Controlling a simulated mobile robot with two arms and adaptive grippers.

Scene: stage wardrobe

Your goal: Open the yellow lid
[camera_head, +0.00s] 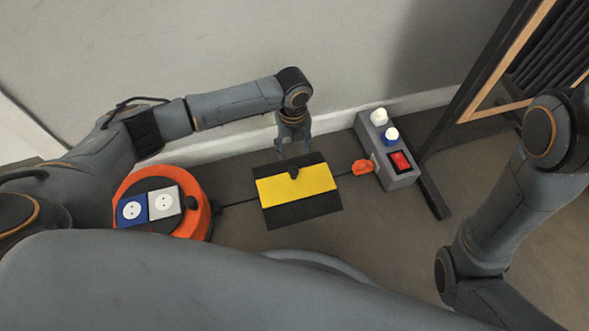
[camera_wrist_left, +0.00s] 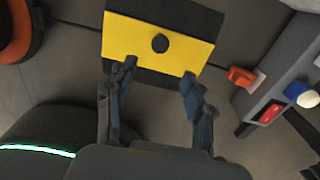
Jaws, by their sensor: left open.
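The yellow lid (camera_head: 316,186) lies flat across a black cable cover (camera_head: 307,211) on the floor and has a dark round knob (camera_head: 293,173) near its back edge. In the left wrist view the yellow lid (camera_wrist_left: 136,40) is at the top with its knob (camera_wrist_left: 160,43) in the middle. My left gripper (camera_head: 293,153) points down just behind the lid. In the left wrist view its two fingers (camera_wrist_left: 156,72) are spread apart and empty, with the tips close to the lid's near edge. My right arm shows at the right, but its gripper is out of view.
An orange cable reel (camera_head: 199,221) with blue and white sockets stands to the left. A grey box (camera_head: 404,180) with a red switch and knobs is at the right, beside an orange plug (camera_head: 362,167). A dark wooden frame stands far right. The wall runs behind.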

